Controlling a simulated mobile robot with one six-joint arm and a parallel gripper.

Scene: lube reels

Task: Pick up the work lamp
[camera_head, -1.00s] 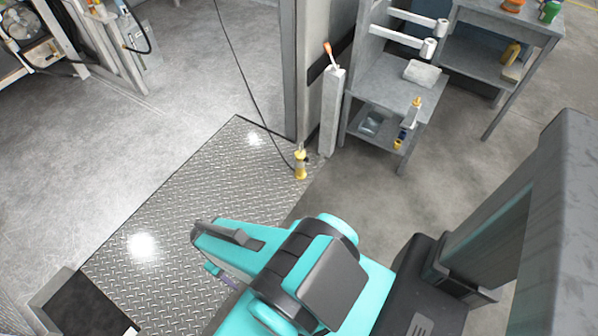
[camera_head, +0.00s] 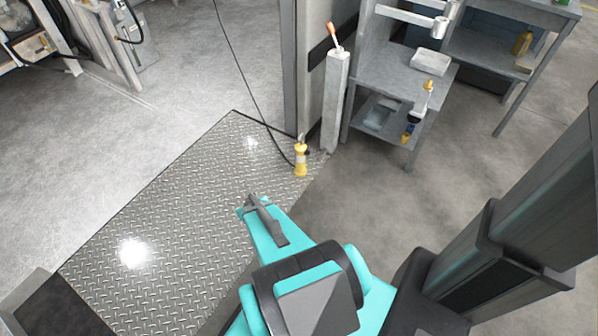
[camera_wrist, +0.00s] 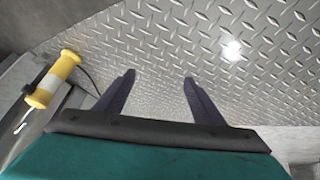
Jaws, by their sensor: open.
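The work lamp (camera_head: 301,160) is yellow with a pale middle band and hangs or stands upright at the far right corner of the metal plate; I cannot tell which. A black cord runs up from it. In the wrist view the lamp (camera_wrist: 53,80) lies at the left, with a metal hook at its lower end, outside the jaws. My gripper (camera_wrist: 158,82) is open and empty, its two dark fingers apart over the tread plate. In the head view my arm points toward the lamp, with a clear gap between them.
The diamond tread plate (camera_head: 170,215) covers the floor in front. A grey post (camera_head: 335,105) with an orange-handled tool stands just right of the lamp. A grey shelf bench (camera_head: 395,85) holds bottles and a box. A dark bin (camera_head: 55,305) sits at lower left.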

